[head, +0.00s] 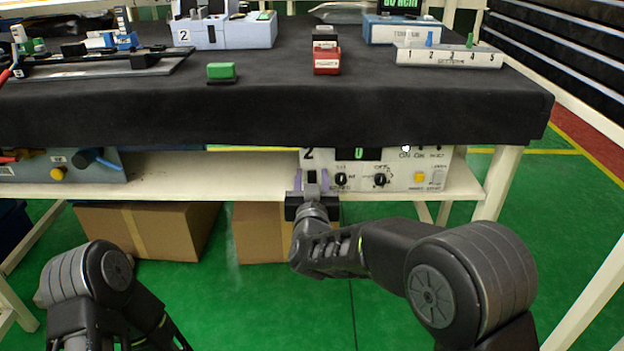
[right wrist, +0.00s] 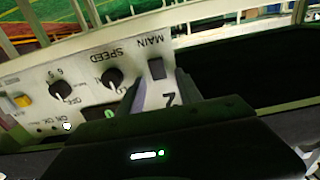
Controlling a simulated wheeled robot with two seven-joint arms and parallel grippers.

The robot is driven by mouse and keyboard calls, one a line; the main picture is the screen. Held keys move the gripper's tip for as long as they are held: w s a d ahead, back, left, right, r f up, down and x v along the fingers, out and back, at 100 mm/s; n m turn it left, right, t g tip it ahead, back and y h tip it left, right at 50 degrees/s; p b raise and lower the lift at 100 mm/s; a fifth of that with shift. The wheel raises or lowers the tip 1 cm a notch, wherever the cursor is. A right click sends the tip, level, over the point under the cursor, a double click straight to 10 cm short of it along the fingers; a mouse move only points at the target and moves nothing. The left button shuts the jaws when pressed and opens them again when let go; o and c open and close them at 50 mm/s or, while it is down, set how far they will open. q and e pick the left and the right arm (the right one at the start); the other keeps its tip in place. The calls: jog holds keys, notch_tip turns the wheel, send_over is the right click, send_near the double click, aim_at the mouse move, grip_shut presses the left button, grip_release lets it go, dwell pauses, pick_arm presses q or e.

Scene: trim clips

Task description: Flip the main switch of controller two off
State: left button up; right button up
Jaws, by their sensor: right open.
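Controller two (head: 400,172) is a white panel marked 2 on the shelf under the black-covered table top. It has a green display (head: 359,154), two black knobs and a yellow button. Its main switch (right wrist: 156,68) is a dark rocker beside the word MAIN in the right wrist view, where the panel appears upside down. My right gripper (head: 312,186) is open at the panel's left end, its fingers on either side of the switch area. I cannot tell whether it touches the switch. My left arm shows at the lower left; its gripper is out of view.
A blue-grey unit (head: 60,166) with a yellow knob stands at the shelf's left. Cardboard boxes (head: 150,230) sit below the shelf. A red block (head: 326,62) and a green block (head: 221,71) lie on the table top above. A table leg (head: 497,182) stands right of the panel.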

jog(key=shift+c, duration=0.3)
grip_shut()
jog(key=f+t+b, duration=0.1)
jog(key=b, duration=0.3)
jog(key=t+b, duration=0.2)
jog(key=b, duration=0.2)
jog(key=shift+s+f, duration=0.15)
jog(key=shift+f, duration=0.25)
jog(key=shift+r+t+b, duration=0.1)
jog(key=shift+t+b, duration=0.2)
jog(key=shift+b, duration=0.25)
jog(key=shift+r, duration=0.25)
jog(key=shift+o, duration=0.3)
grip_release()
